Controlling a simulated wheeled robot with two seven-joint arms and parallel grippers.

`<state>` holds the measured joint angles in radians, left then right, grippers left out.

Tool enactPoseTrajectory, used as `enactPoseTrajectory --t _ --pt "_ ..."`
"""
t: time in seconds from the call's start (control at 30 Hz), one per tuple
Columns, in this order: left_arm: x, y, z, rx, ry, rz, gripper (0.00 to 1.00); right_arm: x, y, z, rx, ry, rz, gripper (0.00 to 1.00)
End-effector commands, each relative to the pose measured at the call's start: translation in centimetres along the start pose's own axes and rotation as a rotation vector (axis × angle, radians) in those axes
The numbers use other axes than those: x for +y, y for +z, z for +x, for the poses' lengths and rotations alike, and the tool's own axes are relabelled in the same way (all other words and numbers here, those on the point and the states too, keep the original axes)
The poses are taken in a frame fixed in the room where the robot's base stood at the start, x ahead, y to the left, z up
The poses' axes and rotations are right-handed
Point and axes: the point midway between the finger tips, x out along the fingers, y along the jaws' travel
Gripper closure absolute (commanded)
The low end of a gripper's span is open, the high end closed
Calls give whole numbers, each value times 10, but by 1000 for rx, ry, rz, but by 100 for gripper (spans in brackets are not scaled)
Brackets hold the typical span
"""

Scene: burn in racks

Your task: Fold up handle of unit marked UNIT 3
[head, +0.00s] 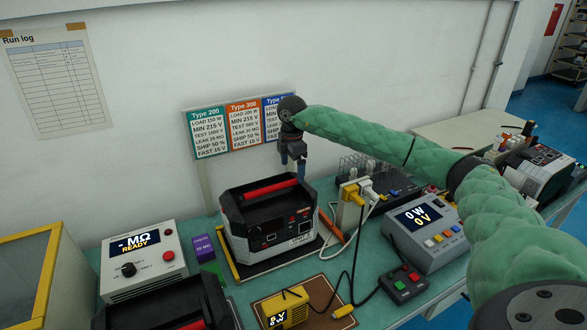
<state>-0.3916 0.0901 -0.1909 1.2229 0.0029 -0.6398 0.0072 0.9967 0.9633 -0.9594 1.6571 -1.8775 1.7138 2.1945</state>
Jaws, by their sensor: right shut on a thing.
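A black and grey power unit (235,232) stands on the bench in the middle, with a small display and a white label (300,240) on its front. The label seems to read UNIT, but its number is too small to read surely. Its red-gripped handle (268,188) lies along the top. My right gripper (301,176) comes down from above at the right end of this handle. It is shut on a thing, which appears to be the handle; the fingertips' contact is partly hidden. My left gripper is not in view.
A white READY meter (143,262) stands left, with another black unit (165,305) in front. A grey load box (425,235) is right. Cables, a yellow meter (286,308) and a button box (403,284) crowd the front. Type signs (243,125) stand behind.

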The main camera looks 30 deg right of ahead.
Motion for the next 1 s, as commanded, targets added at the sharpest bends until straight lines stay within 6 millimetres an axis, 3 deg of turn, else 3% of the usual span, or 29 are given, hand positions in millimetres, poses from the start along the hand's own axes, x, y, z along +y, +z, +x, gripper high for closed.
enactPoseTrajectory --t 0.43,0.47,1.0 --pt "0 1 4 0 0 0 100 12 0 1 -1 1 2 5" --pt "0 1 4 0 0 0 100 12 0 1 -1 1 2 0" --pt "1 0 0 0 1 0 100 12 0 -7 -1 1 2 0"
